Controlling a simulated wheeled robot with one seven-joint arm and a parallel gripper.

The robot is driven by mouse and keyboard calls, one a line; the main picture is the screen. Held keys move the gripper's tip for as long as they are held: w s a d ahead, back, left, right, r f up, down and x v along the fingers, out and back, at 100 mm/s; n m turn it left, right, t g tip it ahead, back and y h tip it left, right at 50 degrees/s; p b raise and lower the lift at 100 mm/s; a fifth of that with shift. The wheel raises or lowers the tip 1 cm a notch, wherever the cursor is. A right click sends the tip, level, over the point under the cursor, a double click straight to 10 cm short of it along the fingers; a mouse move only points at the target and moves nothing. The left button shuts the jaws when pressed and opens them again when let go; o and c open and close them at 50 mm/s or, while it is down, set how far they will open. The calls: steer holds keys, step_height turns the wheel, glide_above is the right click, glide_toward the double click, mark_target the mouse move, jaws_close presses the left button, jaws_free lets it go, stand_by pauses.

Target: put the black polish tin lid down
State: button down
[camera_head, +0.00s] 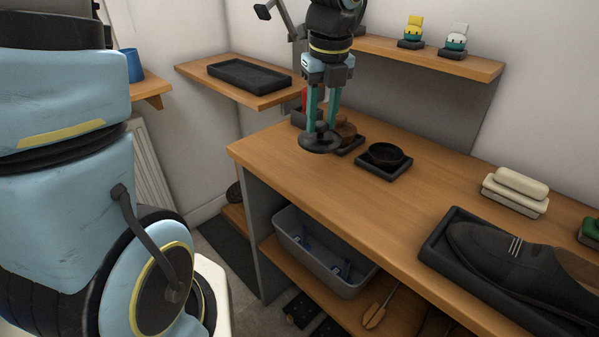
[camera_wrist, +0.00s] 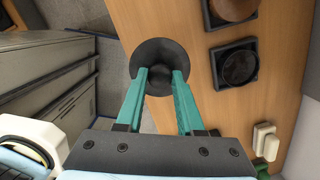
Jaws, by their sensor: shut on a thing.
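My gripper (camera_head: 320,125) is shut on the black polish tin lid (camera_head: 320,142), a dark round disc with a small knob or raised centre. The lid is held roughly level over the bench near its left end. In the wrist view the lid (camera_wrist: 160,50) sits between the fingertips (camera_wrist: 160,74) and overlaps the bench's edge. Whether it touches the wood I cannot tell. A round black open tin (camera_head: 385,153) stands on a small square black tray (camera_head: 372,170), to the right of the lid; the tin also shows in the wrist view (camera_wrist: 239,67).
A brown round item (camera_head: 346,131) sits on another dark tray behind the lid. The wooden bench top (camera_head: 420,200) is clear in front of the tin. A black shoe (camera_head: 515,262) in a tray and cream blocks (camera_head: 517,190) stand right. A black tray (camera_head: 248,75) lies on the left shelf.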

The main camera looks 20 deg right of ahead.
mark_target(323, 126)
step_height(323, 126, down, 9)
steer(key=shift+f, duration=0.15)
stand_by(0.4)
steer(key=c, duration=0.5)
jaws_free()
steer(key=shift+f, duration=0.1)
steer(key=r, duration=0.4)
steer(key=s+r, duration=0.1)
steer(key=r, duration=0.7)
steer(key=shift+s+r, duration=0.1)
steer(key=shift+s, duration=0.1)
